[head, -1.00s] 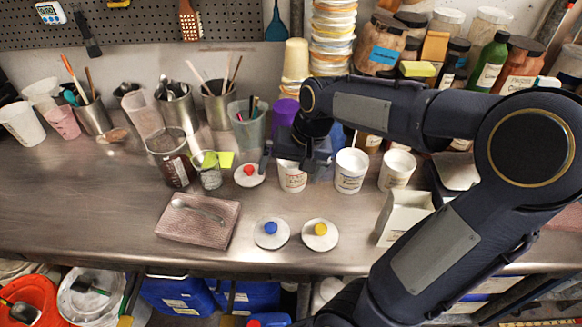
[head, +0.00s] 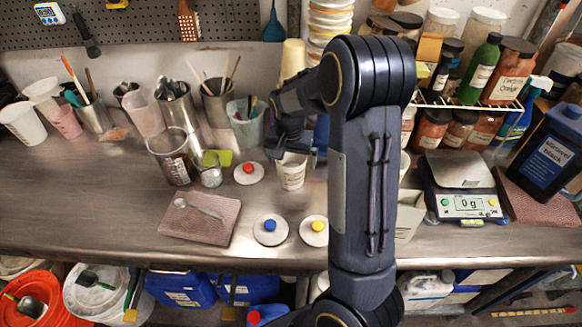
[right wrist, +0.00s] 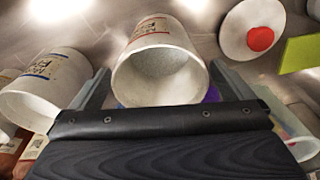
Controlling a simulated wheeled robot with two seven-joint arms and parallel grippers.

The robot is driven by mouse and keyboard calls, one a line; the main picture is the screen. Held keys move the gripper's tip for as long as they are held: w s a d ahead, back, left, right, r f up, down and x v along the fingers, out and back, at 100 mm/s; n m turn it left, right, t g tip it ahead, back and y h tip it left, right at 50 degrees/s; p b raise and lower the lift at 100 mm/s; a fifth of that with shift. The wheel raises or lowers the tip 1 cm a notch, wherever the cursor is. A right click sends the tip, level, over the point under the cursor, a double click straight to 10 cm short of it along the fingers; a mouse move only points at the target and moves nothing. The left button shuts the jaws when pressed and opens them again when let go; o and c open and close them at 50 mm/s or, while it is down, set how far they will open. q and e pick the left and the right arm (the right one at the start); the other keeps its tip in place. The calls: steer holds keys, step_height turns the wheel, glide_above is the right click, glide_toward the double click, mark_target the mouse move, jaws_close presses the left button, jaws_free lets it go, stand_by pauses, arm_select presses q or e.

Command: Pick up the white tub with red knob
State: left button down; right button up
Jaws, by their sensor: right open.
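A white tub (head: 292,174) with a printed label stands on the metal bench, its mouth open and no lid on it. A separate white lid with a red knob (head: 249,173) lies just left of it; the lid also shows in the right wrist view (right wrist: 252,30). My right gripper (head: 290,150) is at the tub's rim from behind. In the right wrist view the open fingers lie on either side of the tub (right wrist: 160,62); whether they touch it I cannot tell. My left gripper is not in view.
Lids with a blue knob (head: 270,229) and a yellow knob (head: 315,231) lie in front. Another white tub (right wrist: 45,85) stands beside the held-open fingers.

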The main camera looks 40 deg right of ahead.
steer(key=shift+f, duration=0.7)
steer(key=c, duration=1.1)
steer(key=shift+o, duration=0.2)
steer(key=shift+r, duration=0.1)
